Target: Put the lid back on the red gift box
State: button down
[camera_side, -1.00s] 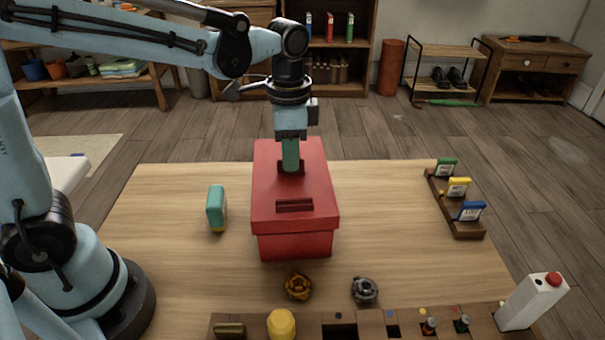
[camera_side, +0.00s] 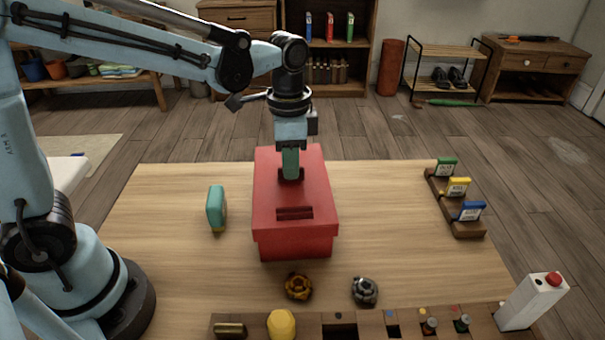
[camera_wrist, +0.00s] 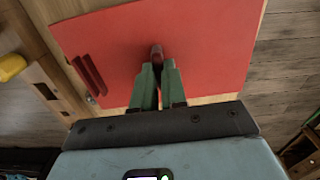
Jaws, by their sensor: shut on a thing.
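The red gift box (camera_side: 296,248) stands near the middle of the table, its lower front wall showing below the lid. The red lid (camera_side: 318,192), with a dark slot near its front end, covers the box top and lines up with it closely. I cannot tell whether the lid is fully seated. My gripper (camera_side: 291,174) points straight down and is shut on the lid's small handle. In the wrist view, the green fingers (camera_wrist: 157,72) pinch the dark red handle in the middle of the lid (camera_wrist: 115,55). The box's inside is hidden.
A teal block (camera_side: 216,208) stands left of the box. A gold piece (camera_side: 297,286) and a grey piece (camera_side: 365,290) lie in front. A wooden rack (camera_side: 455,210) with coloured tags is at right, a white carton (camera_side: 532,300) at front right.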

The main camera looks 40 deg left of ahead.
jog(key=shift+f, duration=0.85)
dwell(0.4)
jog(key=c, duration=1.1)
grip_release()
notch_tip(320, 180, up, 12)
jog(key=s+a+f+n+t, duration=0.6)
jog(key=s+f+n+t, duration=0.1)
jog(key=n, duration=0.1)
jog(key=shift+s+a+f, duration=0.15)
jog(key=shift+s+f, duration=0.1)
jog(key=shift+f, duration=0.05)
